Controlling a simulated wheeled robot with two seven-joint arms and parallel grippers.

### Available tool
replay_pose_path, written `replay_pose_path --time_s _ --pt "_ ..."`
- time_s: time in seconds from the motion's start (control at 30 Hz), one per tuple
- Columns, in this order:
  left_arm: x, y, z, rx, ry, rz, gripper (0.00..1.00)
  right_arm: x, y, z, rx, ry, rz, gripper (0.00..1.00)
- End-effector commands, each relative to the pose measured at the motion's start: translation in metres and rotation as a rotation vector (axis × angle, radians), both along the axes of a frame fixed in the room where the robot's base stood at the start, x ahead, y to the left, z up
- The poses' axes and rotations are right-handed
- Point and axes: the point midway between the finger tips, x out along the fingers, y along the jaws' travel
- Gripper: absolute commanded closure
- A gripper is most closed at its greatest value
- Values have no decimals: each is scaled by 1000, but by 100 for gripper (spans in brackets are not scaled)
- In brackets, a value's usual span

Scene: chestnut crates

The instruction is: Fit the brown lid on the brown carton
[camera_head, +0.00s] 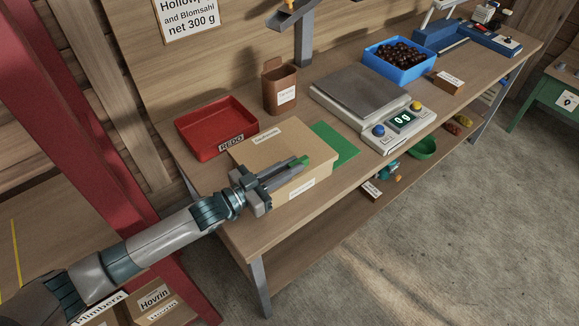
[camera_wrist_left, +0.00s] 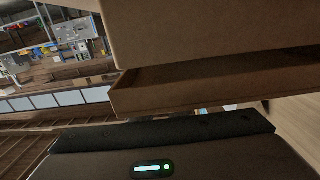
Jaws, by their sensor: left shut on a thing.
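The brown carton (camera_head: 318,174) stands near the front edge of the bench in the head view, with the brown lid (camera_head: 288,140) over its top. My left gripper (camera_head: 300,163) reaches in from the left and is shut on the lid near the front side. In the left wrist view the lid (camera_wrist_left: 210,90) is a shallow brown band close to the gripper, and the carton (camera_wrist_left: 220,28) is the larger brown surface above it in the picture. A dark wedge-shaped gap shows between them, so the lid looks apart from the carton on that side. My right gripper is out of view.
A red tray (camera_head: 190,145) lies behind the carton, and a brown canister (camera_head: 271,92) stands farther back. A green mat (camera_head: 337,142) lies right of the carton. A scale (camera_head: 402,137) and a blue crate (camera_head: 372,63) of chestnuts are farther right.

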Motion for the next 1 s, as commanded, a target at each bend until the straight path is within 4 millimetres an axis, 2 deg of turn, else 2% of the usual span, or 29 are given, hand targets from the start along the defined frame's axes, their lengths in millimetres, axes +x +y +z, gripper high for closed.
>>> replay_pose_path --time_s 0.87,0.9,0.97,1.0 --pt "0 0 -15 0 0 0 100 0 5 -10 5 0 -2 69" --pt "0 0 -15 0 0 0 79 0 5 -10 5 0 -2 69" --pt "0 0 -15 0 0 0 65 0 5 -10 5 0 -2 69" --pt "0 0 -15 0 0 0 65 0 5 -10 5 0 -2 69"
